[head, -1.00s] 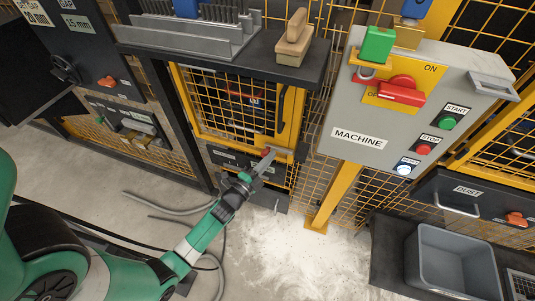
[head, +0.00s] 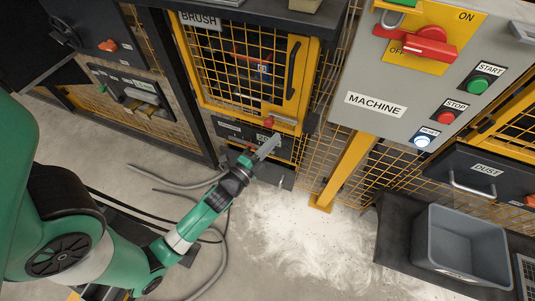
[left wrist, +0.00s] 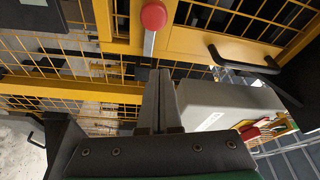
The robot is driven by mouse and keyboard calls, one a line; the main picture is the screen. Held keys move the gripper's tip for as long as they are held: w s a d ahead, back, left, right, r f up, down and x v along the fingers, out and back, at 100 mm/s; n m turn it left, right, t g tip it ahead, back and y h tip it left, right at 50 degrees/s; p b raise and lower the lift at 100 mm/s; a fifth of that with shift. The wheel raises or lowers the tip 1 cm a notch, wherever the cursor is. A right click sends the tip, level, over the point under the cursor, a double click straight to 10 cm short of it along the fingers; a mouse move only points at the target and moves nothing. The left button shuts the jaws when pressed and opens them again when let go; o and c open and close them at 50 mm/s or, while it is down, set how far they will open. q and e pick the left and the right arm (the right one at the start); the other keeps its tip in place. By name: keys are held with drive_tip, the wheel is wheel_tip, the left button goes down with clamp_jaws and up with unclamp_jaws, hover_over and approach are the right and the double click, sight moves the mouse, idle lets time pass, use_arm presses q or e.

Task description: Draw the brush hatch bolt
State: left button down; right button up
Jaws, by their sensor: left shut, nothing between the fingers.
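The brush hatch (head: 205,103) is a yellow-framed mesh door under the BRUSH label, and it looks closed. Its bolt has a red knob (head: 268,122) at the lower frame, with a pale metal bar beside it. The red knob also shows at the top of the left wrist view (left wrist: 153,16), on a pale stem. My left gripper (head: 274,142) is shut and empty, just below the knob and apart from it in the picture. Its fingers (left wrist: 158,80) point toward the knob in the left wrist view. How far the bolt is drawn I cannot tell. My right gripper is not in view.
A grey MACHINE panel (head: 412,75) with a red switch handle (head: 430,47) stands right of the hatch. A black vertical handle (head: 292,70) is on the hatch. A grey bin (head: 425,245) sits at lower right. Hoses and pale dust lie on the floor.

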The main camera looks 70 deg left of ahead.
use_arm(q)
drive_tip(key=b+v, duration=0.1)
drive_tip(key=v, duration=0.3)
drive_tip(key=shift+s, duration=0.25)
idle(0.3)
